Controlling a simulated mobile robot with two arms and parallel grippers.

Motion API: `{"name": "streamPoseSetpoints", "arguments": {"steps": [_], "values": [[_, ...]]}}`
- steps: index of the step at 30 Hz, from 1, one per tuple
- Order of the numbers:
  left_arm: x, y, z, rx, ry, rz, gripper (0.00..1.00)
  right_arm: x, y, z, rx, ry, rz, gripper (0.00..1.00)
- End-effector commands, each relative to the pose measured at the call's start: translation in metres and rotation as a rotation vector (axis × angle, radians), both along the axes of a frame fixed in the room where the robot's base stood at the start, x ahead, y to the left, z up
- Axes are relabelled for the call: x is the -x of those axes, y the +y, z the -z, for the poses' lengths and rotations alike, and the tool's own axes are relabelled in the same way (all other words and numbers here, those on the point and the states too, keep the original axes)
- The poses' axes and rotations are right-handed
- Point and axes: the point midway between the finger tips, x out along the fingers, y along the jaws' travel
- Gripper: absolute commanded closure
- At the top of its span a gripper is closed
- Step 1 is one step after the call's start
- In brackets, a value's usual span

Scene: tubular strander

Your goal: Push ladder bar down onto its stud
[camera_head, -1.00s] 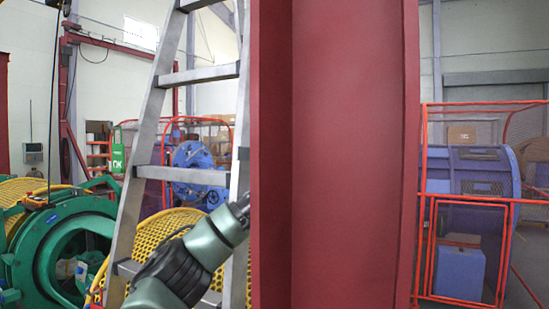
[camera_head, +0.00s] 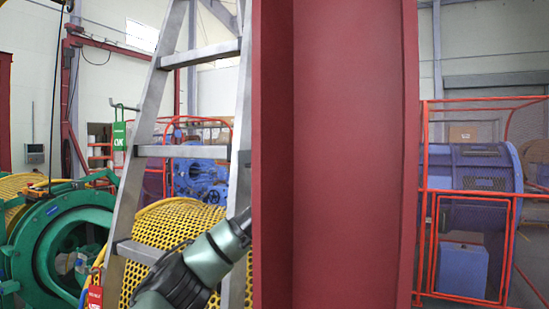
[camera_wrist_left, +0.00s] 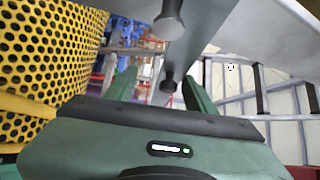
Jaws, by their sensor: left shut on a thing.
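The metal ladder (camera_head: 128,205) stands left of a red column, its rails and several rungs in view. My left arm reaches up and right across the ladder's lower part in the head view; its gripper is hidden at the red column's edge. In the left wrist view the two green fingers of my left gripper (camera_wrist_left: 160,88) sit either side of a grey metal bar (camera_wrist_left: 196,40), which I take to be the ladder bar. Two round-headed metal studs (camera_wrist_left: 168,22) show along it, one between the fingers. I cannot tell how far the bar sits on a stud. My right gripper is out of view.
The red column (camera_head: 345,160) fills the middle and blocks the view behind it. A yellow perforated guard (camera_head: 178,222) stands behind the ladder, a green ring machine (camera_head: 45,240) at left. An orange cage (camera_head: 470,195) with blue machinery stands at right.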

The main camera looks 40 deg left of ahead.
Motion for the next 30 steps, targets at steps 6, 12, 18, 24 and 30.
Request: {"name": "streamPoseSetpoints", "arguments": {"steps": [6,12,18,24,30], "values": [[-0.001,0.0,0.004,0.006,0.008,0.0,0.59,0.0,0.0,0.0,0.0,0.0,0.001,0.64],[-0.001,0.0,-0.003,0.007,0.005,0.001,0.59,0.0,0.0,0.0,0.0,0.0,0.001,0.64],[0.0,-0.001,-0.04,0.007,-0.003,0.003,0.59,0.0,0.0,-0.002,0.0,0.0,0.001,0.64],[0.002,-0.002,-0.093,0.005,-0.007,0.003,0.59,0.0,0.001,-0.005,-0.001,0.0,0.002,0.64],[0.003,-0.003,-0.145,0.001,-0.007,0.002,0.59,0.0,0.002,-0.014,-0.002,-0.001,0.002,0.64]]}}
